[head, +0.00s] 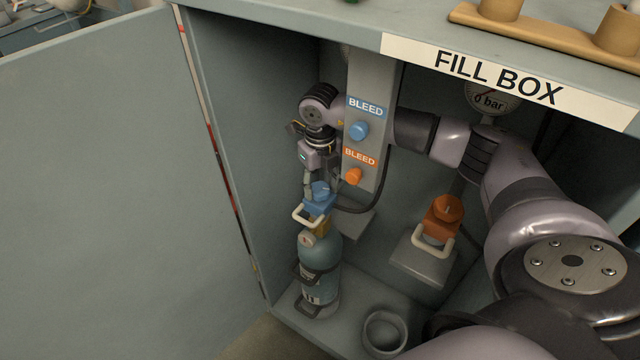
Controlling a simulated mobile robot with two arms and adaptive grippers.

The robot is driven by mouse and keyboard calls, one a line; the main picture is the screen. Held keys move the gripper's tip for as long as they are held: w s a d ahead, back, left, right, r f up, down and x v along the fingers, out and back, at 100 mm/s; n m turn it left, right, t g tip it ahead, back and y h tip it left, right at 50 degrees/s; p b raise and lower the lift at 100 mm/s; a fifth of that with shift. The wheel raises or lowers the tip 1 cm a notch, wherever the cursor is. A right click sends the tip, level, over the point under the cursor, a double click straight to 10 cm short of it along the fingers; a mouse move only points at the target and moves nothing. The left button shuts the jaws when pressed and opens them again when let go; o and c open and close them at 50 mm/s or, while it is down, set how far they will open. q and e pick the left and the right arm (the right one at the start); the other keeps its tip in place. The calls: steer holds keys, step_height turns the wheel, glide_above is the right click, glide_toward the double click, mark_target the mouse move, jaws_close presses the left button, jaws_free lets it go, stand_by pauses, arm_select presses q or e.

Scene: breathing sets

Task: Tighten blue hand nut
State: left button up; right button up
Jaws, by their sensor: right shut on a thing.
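The blue hand nut (320,189) sits on the blue clamp (317,206) at the top of the grey-blue gas cylinder (318,255), which stands upright in the left part of the fill box. My right gripper (320,187) reaches in from the right, behind the bleed panel's front edge, and points down with its fingers around the blue nut. It is shut on the nut. The fingertips are small and partly hidden by the nut. My left gripper is not in view.
A panel (371,90) with a blue bleed knob (358,131) and an orange bleed knob (354,176) stands close beside my right gripper. An orange hand nut (448,208) is on the right. An empty round holder (385,332) is at the front. The open door (110,200) fills the left.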

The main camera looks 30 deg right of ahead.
mark_target(320, 188)
steer(key=o, duration=1.2)
step_height(320, 188, up, 12)
steer(key=shift+r, duration=0.1)
